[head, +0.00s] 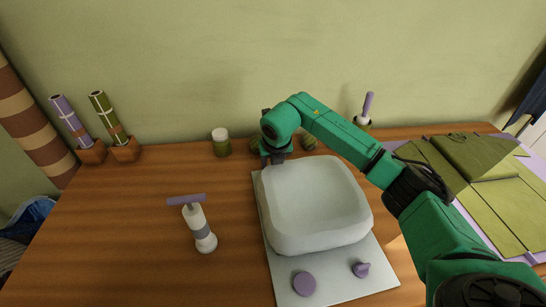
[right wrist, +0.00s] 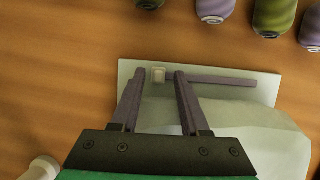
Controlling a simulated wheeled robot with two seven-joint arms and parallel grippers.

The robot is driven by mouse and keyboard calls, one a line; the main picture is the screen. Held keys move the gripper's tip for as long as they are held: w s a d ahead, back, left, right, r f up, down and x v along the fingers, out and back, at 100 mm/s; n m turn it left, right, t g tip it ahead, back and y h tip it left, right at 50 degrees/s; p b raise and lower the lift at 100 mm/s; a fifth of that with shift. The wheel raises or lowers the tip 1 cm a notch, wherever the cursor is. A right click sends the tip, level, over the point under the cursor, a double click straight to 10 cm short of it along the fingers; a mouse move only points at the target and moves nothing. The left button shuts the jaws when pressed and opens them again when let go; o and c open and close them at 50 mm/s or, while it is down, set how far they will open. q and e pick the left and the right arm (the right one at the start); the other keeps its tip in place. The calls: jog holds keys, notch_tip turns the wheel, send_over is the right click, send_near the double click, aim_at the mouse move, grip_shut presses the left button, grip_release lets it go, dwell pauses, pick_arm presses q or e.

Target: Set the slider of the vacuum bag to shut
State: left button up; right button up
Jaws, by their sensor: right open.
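The vacuum bag (head: 318,205) is a puffy, pale, translucent bag lying on a light board (head: 283,287). A purple zip rail (right wrist: 228,81) runs along the bag's far edge in the right wrist view. The slider (right wrist: 158,75) is a small whitish block near the left end of that rail. My right gripper (right wrist: 160,72) is open, with one finger on each side of the slider; I cannot tell whether they touch it. In the head view my right gripper (head: 272,159) is at the bag's far left corner and hides the slider. My left gripper is not in view.
A round purple cap (head: 304,283) and a purple knob (head: 361,269) are at the front. A green jar (head: 221,144) stands behind. Green folded panels (head: 480,190) lie right.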

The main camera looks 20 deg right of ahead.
jog(key=b+v, duration=0.1)
jog(key=v, duration=1.3)
jog(key=shift+s+a, duration=0.1)
